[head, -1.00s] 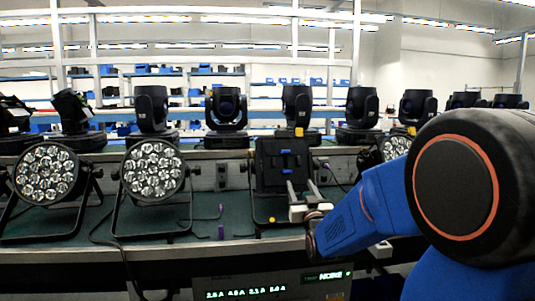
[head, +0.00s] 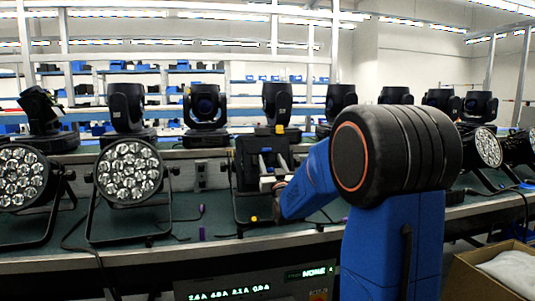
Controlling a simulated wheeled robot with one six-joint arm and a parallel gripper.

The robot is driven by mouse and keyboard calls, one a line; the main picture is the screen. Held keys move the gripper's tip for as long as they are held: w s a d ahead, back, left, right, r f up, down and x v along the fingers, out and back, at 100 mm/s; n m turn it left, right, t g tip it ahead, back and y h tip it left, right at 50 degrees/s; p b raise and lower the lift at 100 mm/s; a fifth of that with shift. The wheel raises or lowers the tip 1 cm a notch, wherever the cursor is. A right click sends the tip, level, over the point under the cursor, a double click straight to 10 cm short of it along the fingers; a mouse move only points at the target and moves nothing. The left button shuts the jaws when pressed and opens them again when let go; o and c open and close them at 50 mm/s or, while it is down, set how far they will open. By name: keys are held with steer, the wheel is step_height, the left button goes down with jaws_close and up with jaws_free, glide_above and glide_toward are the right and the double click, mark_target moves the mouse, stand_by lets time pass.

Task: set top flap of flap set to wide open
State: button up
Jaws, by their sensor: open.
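The flap set (head: 245,160) is a dark square frame of flaps on a par can that stands on the green bench, right of two lit-face par cans. A yellow tab (head: 279,129) shows at its top edge. A small blue piece (head: 266,150) shows on its dark face. My gripper (head: 264,166) is in front of the flap set with its two pale fingers apart and pointing at it. Whether the fingers touch a flap cannot be told. My blue arm covers the right side of the flap set.
Par cans (head: 128,172) stand left and right along the green bench (head: 150,222). Moving heads (head: 205,108) line the raised shelf behind. A cardboard box (head: 490,270) is at the lower right. A purple object (head: 202,233) lies near the bench's front edge.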

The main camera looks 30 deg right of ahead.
mark_target(267, 149)
steer(key=shift+x, duration=3.15)
steer(key=shift+c, duration=0.6)
steer(key=c, duration=0.9)
